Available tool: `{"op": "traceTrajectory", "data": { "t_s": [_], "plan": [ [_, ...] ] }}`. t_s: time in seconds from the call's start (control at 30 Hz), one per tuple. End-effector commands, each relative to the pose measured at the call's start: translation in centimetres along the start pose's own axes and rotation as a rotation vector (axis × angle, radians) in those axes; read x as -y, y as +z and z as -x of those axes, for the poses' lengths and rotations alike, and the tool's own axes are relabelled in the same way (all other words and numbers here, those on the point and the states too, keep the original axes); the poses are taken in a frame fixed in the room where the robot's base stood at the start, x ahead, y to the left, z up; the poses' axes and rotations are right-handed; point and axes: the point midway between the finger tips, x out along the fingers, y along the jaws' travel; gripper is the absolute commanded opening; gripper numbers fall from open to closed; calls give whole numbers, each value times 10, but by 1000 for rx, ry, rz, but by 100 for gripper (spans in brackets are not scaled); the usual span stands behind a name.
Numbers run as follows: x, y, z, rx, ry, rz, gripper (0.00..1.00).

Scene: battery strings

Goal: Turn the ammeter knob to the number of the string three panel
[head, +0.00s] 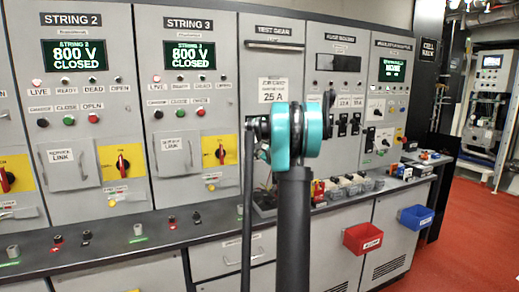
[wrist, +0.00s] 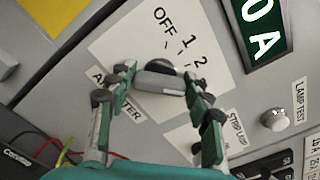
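The ammeter knob (wrist: 160,82) is a grey bar on a dark round base, seen in the wrist view. Its white plate (wrist: 110,48) reads OFF, 1 and 2 above it, with the ammeter label partly covered. My gripper (wrist: 160,77) has one fingertip at each end of the bar; I cannot tell if they touch it. Which mark the knob points to is unclear. In the head view my arm hides the knob.
A lamp test button (wrist: 274,119) and a green display (wrist: 262,30) sit right of the knob in the wrist view. Coloured wires (wrist: 66,150) are at lower left. A grey ledge (head: 160,236) runs below the panels, with red (head: 362,238) and blue (head: 416,217) bins.

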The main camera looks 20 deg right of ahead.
Motion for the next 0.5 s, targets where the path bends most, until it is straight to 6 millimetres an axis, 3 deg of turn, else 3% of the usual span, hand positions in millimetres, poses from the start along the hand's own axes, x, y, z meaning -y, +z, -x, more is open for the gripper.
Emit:
{"op": "traceTrajectory", "data": {
  "t_s": [0.13,0.5],
  "plan": [
    [0,0,0,0,0,0,69],
    [0,0,5,0,0,0,69]
  ]
}}
